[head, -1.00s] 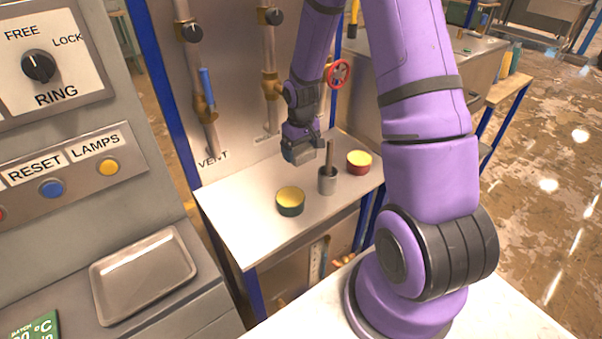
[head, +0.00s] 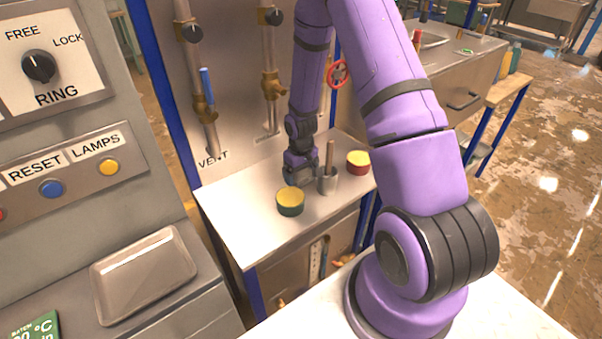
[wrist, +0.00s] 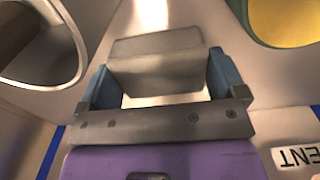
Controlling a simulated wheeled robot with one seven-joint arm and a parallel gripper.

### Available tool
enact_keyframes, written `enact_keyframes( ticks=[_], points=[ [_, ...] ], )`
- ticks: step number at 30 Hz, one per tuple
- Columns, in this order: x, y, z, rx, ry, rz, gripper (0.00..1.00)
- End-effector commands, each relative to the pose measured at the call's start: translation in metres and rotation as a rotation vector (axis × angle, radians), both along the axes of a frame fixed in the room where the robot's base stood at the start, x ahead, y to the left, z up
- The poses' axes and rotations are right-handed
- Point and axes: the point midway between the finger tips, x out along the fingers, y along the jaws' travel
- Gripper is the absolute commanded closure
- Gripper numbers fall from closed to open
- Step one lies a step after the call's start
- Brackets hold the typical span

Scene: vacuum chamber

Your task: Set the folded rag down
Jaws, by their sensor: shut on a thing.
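The folded rag (wrist: 157,62) is a grey block between the two blue-grey fingers of my gripper (wrist: 160,88) in the wrist view. The gripper is shut on it. In the head view my gripper (head: 300,174) points down low over the pale shelf (head: 238,222), behind the green tin and left of the metal cup. The rag is small and hard to make out there. I cannot tell whether its underside touches the shelf.
A green tin with a yellow top (head: 290,202) stands in front of the gripper. A metal cup with a stick (head: 327,182) and a red tin (head: 358,163) stand to the right. Pipes with valves (head: 270,85) rise behind. The shelf's left part is clear.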

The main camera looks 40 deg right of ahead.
Motion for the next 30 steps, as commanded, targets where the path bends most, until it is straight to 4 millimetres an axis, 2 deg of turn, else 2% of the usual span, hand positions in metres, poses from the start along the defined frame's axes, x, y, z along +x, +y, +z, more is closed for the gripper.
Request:
enact_keyframes(
  ticks=[2, 9, 14, 30],
  points=[
    [-0.001, 0.000, -0.001, 0.001, 0.003, 0.000, 0.00],
    [-0.001, 0.000, 0.000, 0.000, 0.002, -0.001, 0.00],
    [0.000, 0.000, 0.011, 0.000, -0.001, -0.001, 0.00],
    [0.000, 0.000, 0.100, 0.000, -0.001, -0.001, 0.00]
  ],
)
